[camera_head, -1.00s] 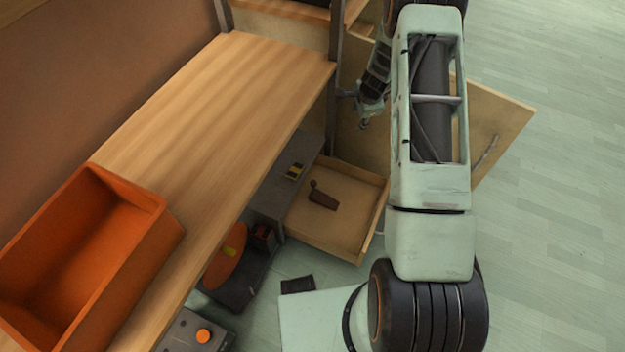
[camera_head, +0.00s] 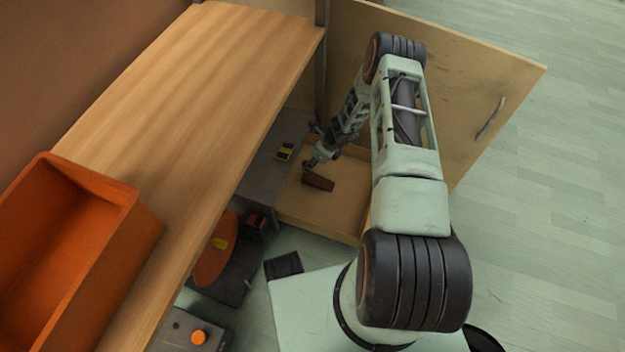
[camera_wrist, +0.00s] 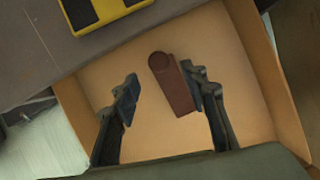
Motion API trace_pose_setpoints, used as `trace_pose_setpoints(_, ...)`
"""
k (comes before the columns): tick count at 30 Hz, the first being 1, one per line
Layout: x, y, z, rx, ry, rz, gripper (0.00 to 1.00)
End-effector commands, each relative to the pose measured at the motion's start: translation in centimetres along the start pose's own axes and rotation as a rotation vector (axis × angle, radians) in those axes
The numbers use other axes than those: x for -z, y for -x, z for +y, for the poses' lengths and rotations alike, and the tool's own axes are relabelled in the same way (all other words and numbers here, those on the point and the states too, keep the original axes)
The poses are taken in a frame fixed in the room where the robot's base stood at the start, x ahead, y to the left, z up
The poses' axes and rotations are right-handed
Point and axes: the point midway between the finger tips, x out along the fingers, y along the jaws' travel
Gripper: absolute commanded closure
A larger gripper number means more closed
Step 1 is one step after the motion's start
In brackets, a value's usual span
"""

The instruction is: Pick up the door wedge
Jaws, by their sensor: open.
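The door wedge (camera_wrist: 176,88) is a dark reddish-brown block with a rounded end. It lies on the floor of an open wooden drawer (camera_head: 338,210). It also shows in the head view (camera_head: 318,182). My gripper (camera_wrist: 161,92) is open over the drawer, with one finger on each side of the wedge in the wrist view. The right finger appears close against or overlapping the wedge's right side; I cannot tell whether they touch. A clear gap lies between the left finger and the wedge. In the head view my gripper hides part of the wedge's rounded end.
A grey surface with a yellow-and-black item (camera_wrist: 100,12) borders the drawer. A wooden shelf (camera_head: 230,60) with an orange bin (camera_head: 130,235) stands above left. A wooden door panel (camera_head: 450,80) stands open behind my arm.

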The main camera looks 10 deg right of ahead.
Motion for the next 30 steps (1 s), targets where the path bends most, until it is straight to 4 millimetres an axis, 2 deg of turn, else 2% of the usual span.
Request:
trace_pose_setpoints(12, -0.2, -5.0, -0.1, 0.000, 0.003, 0.000, 0.59)
trace_pose_setpoints(21, -0.3, -5.2, -0.1, 0.000, 0.001, 0.000, 0.59)
trace_pose_setpoints(30, -0.3, -5.2, -0.1, 0.000, 0.001, 0.000, 0.91)
